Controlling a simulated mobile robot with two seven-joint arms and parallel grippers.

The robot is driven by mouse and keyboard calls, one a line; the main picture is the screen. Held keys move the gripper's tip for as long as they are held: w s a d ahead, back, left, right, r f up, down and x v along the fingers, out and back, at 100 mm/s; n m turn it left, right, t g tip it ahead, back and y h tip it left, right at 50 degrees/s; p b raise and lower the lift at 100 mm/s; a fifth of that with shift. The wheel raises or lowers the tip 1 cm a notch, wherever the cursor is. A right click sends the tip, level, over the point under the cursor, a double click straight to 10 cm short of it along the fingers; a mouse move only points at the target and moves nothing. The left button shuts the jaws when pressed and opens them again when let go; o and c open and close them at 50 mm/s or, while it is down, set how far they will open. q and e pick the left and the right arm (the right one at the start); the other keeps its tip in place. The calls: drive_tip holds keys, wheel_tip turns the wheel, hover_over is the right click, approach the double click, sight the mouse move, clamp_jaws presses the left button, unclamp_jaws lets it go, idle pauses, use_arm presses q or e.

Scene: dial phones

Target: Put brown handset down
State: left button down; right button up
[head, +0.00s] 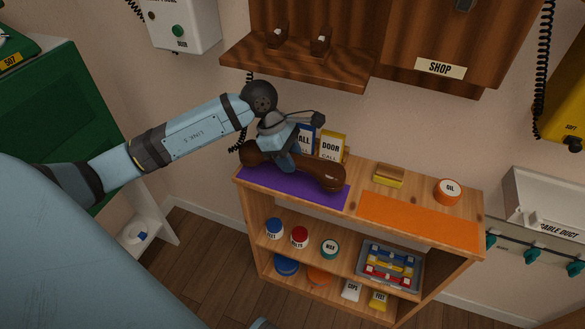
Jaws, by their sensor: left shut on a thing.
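The brown handset (318,174) is a long dark brown piece with a thicker rounded part at each end. My left gripper (287,160) comes in from the left and is shut on the handset near its left half. The handset lies over the purple mat (305,190) on top of the wooden shelf unit. I cannot tell whether it touches the mat. The wooden wall phone marked SHOP (440,68) hangs above, with two small dark cradle blocks (320,42) on its ledge. My right gripper is not in view.
Behind the handset stand a yellow DOOR CALL card (332,146) and a blue card (306,138). An orange mat (420,222), a yellow block (389,175) and an OIL tin (447,191) are on the right of the top. Lower shelves hold tins and a grey tray (390,266).

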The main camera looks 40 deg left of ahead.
use_arm(q)
drive_tip(key=shift+w+d, duration=0.1)
drive_tip(key=shift+d, duration=0.2)
drive_tip(key=shift+f, duration=0.25)
drive_tip(key=shift+f+b, duration=0.55)
drive_tip(key=shift+f, duration=1.15)
drive_tip(key=c, duration=0.8)
unclamp_jaws()
